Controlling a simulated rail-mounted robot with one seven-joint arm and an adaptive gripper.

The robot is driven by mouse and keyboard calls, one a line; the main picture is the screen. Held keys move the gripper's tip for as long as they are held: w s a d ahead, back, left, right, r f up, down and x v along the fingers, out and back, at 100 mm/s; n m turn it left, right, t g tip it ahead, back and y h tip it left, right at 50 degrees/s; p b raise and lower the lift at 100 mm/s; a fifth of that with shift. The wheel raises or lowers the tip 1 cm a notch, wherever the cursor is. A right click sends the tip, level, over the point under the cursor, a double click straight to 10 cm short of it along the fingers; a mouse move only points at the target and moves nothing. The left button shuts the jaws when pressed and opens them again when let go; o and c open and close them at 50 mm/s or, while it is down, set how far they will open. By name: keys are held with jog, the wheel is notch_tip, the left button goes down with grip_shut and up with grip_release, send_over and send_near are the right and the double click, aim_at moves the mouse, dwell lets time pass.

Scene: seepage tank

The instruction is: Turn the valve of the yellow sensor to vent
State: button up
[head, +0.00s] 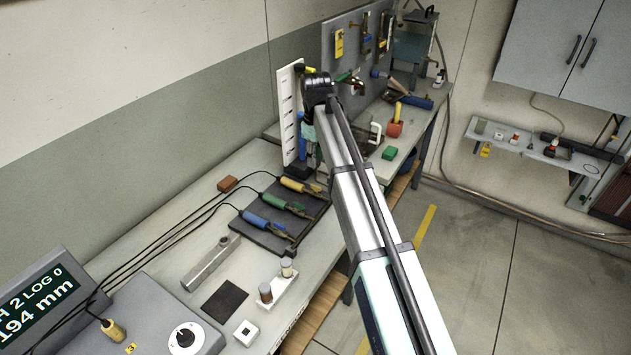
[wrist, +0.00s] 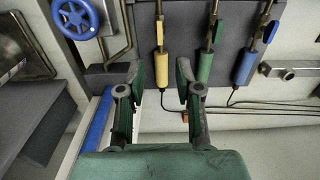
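The yellow sensor (head: 300,186) lies on a dark board on the bench, beside a green sensor (head: 276,202) and a blue sensor (head: 258,222). In the wrist view the yellow sensor (wrist: 159,67) shows beyond and between my fingertips, with a metal stem and a small yellow valve lever (wrist: 160,32) at its far end. The lever's exact angle is too small to tell. My gripper (wrist: 158,78) is open and empty, its green fingers apart and not visibly touching the sensor. In the head view my gripper is largely hidden behind my arm.
A white scale board (head: 288,115) stands upright beside the dark board (head: 262,241). A blue handwheel (wrist: 75,18) shows at the wrist view's upper left. Black cables run from the sensors to a grey console (head: 150,310). A metal bar (head: 211,263) lies nearby on the bench.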

aim_at(316, 188)
notch_tip(316, 188, down, 11)
jog(key=shift+r+p, duration=0.15)
jog(key=shift+p, duration=1)
grip_shut()
